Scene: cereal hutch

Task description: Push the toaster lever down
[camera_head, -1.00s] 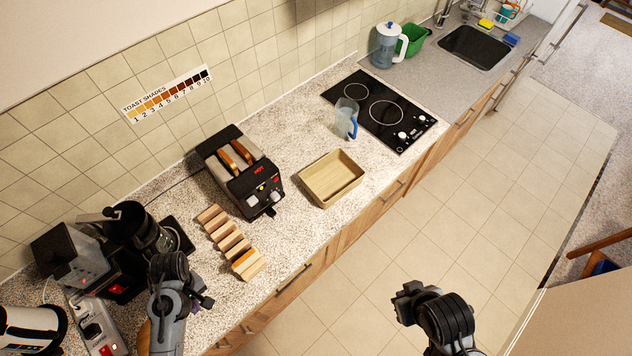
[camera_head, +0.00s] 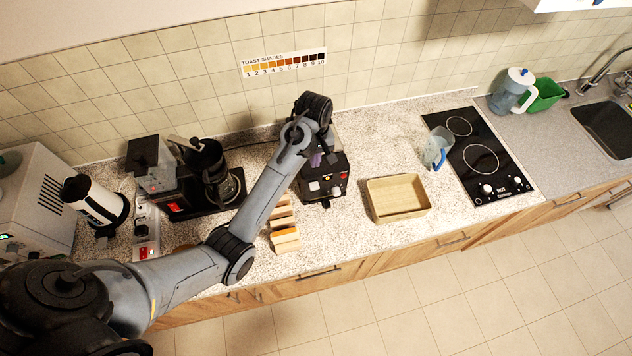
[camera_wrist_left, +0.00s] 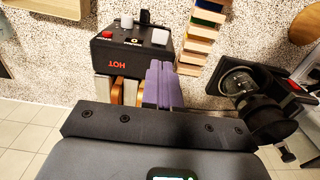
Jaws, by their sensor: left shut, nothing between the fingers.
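The black toaster (camera_head: 328,186) stands on the counter, partly hidden behind my left arm in the head view. In the left wrist view the toaster (camera_wrist_left: 112,48) shows its red HOT lettering, light knobs and slots with toasted bread (camera_wrist_left: 130,92). A small dark protrusion (camera_wrist_left: 144,16) at its front edge looks like the lever; its height is hard to tell. My left gripper (camera_head: 317,160) is over the toaster; its purple fingers (camera_wrist_left: 161,68) are shut and empty, beside the slots and back from the front edge. My right gripper is out of view.
A wooden rack (camera_head: 284,238) stands beside the toaster on the left, a wooden tray (camera_head: 398,216) on the right. A coffee maker (camera_head: 212,170) is further left. A blue-handled pitcher (camera_head: 436,150) stands by the cooktop (camera_head: 490,178). Counter between toaster and cooktop is partly clear.

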